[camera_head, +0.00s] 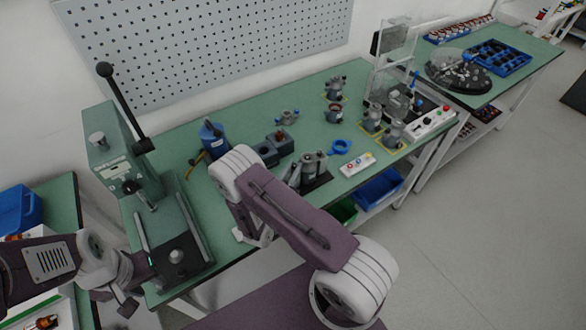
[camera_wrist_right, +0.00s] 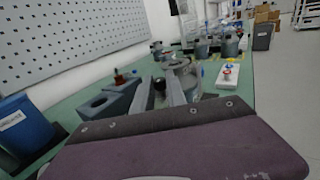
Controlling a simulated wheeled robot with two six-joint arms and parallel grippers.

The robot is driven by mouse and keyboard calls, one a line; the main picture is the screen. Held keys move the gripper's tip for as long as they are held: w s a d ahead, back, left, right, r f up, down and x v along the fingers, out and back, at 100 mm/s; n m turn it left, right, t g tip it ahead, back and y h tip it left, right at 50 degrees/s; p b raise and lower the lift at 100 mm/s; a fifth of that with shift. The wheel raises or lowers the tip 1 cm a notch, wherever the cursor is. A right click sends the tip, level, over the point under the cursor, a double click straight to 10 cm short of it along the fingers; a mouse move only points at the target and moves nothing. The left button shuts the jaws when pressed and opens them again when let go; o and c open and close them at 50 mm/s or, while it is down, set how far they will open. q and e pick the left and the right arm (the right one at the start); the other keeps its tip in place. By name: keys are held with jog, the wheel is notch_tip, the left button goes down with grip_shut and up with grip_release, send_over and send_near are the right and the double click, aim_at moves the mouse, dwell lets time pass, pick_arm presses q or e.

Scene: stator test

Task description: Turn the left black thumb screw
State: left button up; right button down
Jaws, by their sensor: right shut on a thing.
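The grey metal stator fixture (camera_head: 315,162) stands on a dark base near the front edge of the green bench. It also shows behind the fingers in the right wrist view (camera_wrist_right: 192,78). My right gripper (camera_wrist_right: 161,92) has its two grey fingers around a black thumb screw (camera_wrist_right: 159,85) on the fixture's left side and is shut on it. In the head view my right arm reaches over the bench and largely hides this gripper and the screw. My left gripper (camera_head: 143,272) is at lower left, beside the press, away from the fixture; its finger opening is unclear.
A green press (camera_head: 115,150) with a long lever stands at the left. A blue container (camera_head: 213,138) and dark grey blocks (camera_head: 270,150) are left of the fixture. Several stators stand further right.

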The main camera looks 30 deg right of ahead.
jog(key=c, duration=1.4)
grip_release()
jog(key=shift+o, duration=0.2)
jog(key=b+v, duration=0.1)
jog(key=v, duration=0.7)
jog(key=shift+w+b, duration=0.1)
jog(key=shift+b, duration=0.25)
jog(key=shift+s+a, duration=0.4)
jog(key=shift+s, duration=0.05)
jog(key=shift+o, duration=0.2)
